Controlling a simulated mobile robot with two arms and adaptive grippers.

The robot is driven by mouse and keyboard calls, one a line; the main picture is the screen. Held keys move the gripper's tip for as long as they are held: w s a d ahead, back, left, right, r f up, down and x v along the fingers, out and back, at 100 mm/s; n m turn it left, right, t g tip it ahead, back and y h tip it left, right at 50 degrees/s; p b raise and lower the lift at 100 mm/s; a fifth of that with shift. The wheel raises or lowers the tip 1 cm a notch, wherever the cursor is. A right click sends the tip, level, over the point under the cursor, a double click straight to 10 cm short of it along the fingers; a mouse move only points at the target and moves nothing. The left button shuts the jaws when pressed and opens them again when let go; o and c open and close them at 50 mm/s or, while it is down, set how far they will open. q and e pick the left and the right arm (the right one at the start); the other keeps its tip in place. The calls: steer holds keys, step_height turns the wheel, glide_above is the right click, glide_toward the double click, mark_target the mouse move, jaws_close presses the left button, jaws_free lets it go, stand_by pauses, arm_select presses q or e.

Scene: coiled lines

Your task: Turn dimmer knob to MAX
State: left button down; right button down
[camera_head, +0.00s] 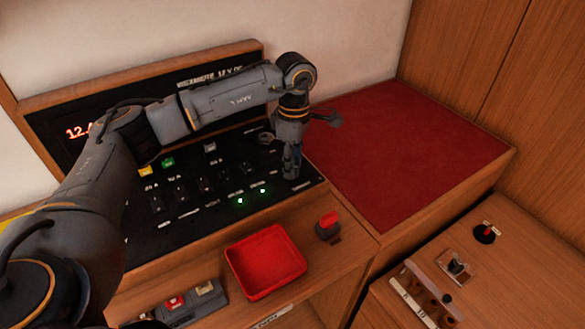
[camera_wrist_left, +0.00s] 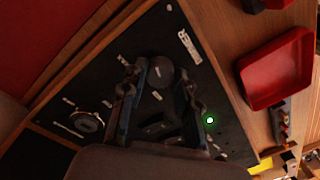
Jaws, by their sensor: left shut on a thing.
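The dimmer knob (camera_wrist_left: 161,74) is a dark round knob on the black switch panel, with a white label beside it in the left wrist view. My left gripper (camera_wrist_left: 164,82) points down at the panel with one finger on each side of the knob, shut on it. In the head view my left gripper (camera_head: 291,172) is at the right end of the black panel (camera_head: 150,235) and hides the knob. I cannot read the knob's pointer or its MAX mark. My right gripper is not in view.
Two green lights glow near the gripper. Switches line the panel. A red tray (camera_head: 234,263) and a red-handled switch (camera_head: 328,222) are on the wooden ledge in front. The red-topped surface (camera_head: 420,150) to the right is clear. A lower counter at right holds more switches (camera_head: 458,266).

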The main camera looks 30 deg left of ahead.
arm_select(q)
steer(key=shift+m+b, duration=0.5)
steer(key=shift+m, duration=0.6)
steer(key=shift+r, duration=0.1)
steer(key=c, duration=1)
jaws_free()
step_height(320, 180, up, 12)
steer(key=shift+w, duration=0.35)
